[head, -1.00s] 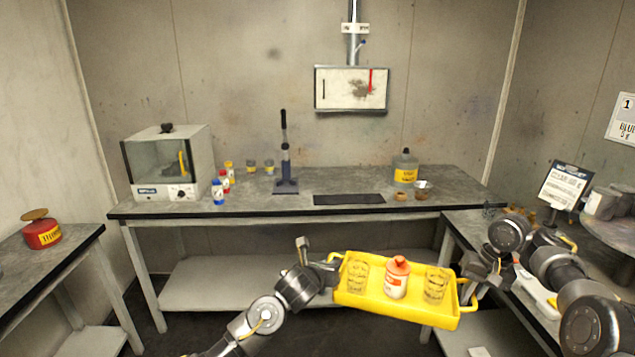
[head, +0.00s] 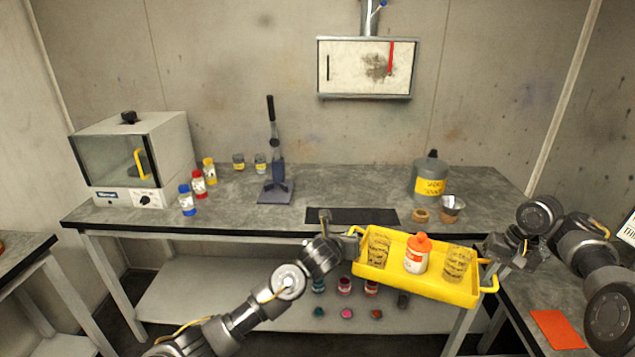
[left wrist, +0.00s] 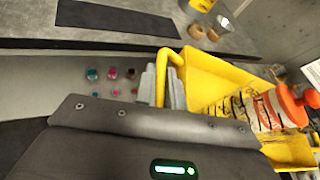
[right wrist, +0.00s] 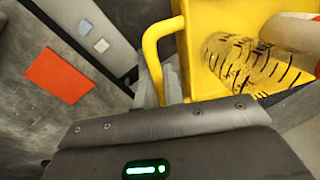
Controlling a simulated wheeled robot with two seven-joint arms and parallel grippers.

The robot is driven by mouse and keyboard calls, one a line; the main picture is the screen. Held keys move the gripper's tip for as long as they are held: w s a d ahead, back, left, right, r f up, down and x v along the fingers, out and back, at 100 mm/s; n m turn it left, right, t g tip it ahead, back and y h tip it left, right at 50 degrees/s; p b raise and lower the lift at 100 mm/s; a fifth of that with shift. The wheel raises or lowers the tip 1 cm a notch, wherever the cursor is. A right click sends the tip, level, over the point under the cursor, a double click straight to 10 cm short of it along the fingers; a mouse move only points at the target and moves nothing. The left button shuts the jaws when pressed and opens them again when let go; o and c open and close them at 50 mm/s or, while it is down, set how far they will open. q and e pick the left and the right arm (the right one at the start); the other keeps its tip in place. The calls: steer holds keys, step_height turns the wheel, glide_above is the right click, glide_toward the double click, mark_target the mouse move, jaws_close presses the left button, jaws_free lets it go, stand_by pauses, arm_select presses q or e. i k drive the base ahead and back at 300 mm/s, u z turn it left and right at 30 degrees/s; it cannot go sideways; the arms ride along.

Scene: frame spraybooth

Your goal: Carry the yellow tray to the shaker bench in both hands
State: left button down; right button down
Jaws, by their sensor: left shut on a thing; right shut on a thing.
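The yellow tray (head: 413,283) is held in the air in front of the back bench, tilted down a little to the right in the head view. On it stand a white bottle with an orange cap (head: 416,256) and two clear marked cups (head: 377,250) (head: 457,265). My left gripper (head: 350,246) is shut on the tray's left handle, which also shows in the left wrist view (left wrist: 171,73). My right gripper (head: 490,270) is shut on the right handle, also seen in the right wrist view (right wrist: 152,55). The fingertips are partly hidden.
The back bench (head: 345,180) carries a glass-fronted cabinet (head: 135,165), small paint bottles (head: 198,184), a stand with a lever (head: 274,165), a dark mat (head: 375,217) and a grey can (head: 429,178). Small pots sit on the shelf below (head: 344,285). An orange sheet (head: 557,329) lies at right.

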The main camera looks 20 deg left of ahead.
mark_target(347, 194)
steer(key=i, duration=1.15)
steer(key=u, duration=0.7)
steer(key=i, duration=0.5)
